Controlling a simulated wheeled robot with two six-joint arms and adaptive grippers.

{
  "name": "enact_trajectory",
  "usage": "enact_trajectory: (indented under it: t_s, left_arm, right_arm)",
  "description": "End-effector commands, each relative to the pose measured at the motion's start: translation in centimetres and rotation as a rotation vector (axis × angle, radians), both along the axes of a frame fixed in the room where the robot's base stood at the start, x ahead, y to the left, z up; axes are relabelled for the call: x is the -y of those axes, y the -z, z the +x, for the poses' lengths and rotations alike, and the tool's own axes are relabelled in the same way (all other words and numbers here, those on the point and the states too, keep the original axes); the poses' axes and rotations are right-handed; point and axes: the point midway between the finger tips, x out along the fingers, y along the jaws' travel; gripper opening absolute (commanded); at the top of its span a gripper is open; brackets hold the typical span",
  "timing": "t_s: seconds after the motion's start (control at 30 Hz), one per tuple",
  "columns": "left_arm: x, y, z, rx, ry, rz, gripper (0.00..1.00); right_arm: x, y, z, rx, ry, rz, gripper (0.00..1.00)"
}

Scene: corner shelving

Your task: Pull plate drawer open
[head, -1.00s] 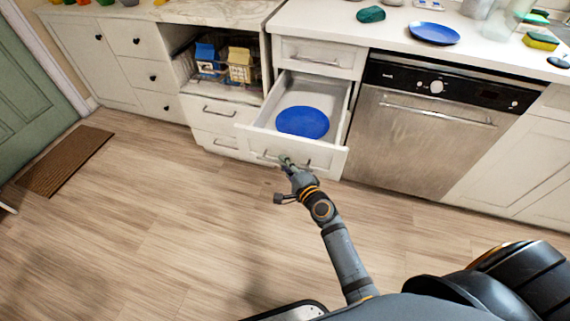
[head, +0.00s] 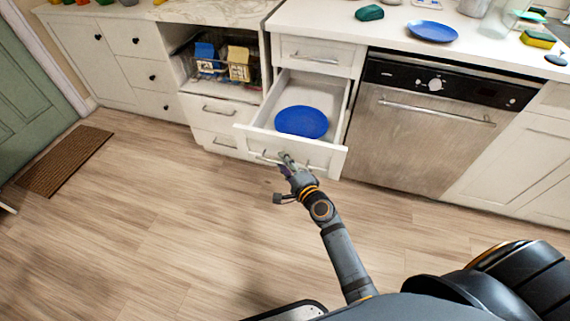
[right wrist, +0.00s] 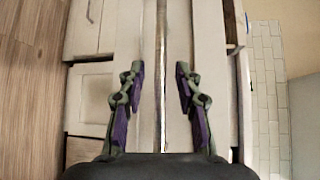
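The plate drawer (head: 325,157) is pulled out well from the white cabinet, and a blue plate (head: 301,122) lies flat inside it. The drawer's metal bar handle (head: 264,155) is on its front. My right gripper (head: 287,157) is at that handle. In the right wrist view, the two purple-padded fingers of my right gripper (right wrist: 160,88) are apart, and the handle bar (right wrist: 160,45) runs between them with a gap on both sides. My left gripper is not in view.
A closed drawer (head: 317,52) is above the open one. A dishwasher (head: 425,130) stands close to its right. Closed drawers (head: 220,110) are to the left, below a niche with cartons. Another blue plate (head: 432,31) lies on the counter. The wooden floor in front is clear.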

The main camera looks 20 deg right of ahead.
Motion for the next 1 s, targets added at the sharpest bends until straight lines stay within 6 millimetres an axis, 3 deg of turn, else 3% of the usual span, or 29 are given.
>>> enact_trajectory:
  t_s: [0.17, 0.4, 0.6, 1.0]
  left_arm:
    - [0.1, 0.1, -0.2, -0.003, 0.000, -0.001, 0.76]
    - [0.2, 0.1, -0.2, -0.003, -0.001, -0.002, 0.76]
    - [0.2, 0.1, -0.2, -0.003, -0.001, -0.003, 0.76]
    - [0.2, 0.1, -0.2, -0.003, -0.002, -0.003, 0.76]
  right_arm:
    - [0.3, -0.1, -1.6, -0.002, 0.000, 0.000, 0.34]
    - [1.5, -0.9, -7.3, -0.004, -0.001, -0.001, 0.34]
    - [2.2, -1.4, -10.7, -0.003, 0.000, -0.001, 0.34]
    - [2.4, -1.7, -11.7, 0.000, 0.001, 0.000, 0.34]
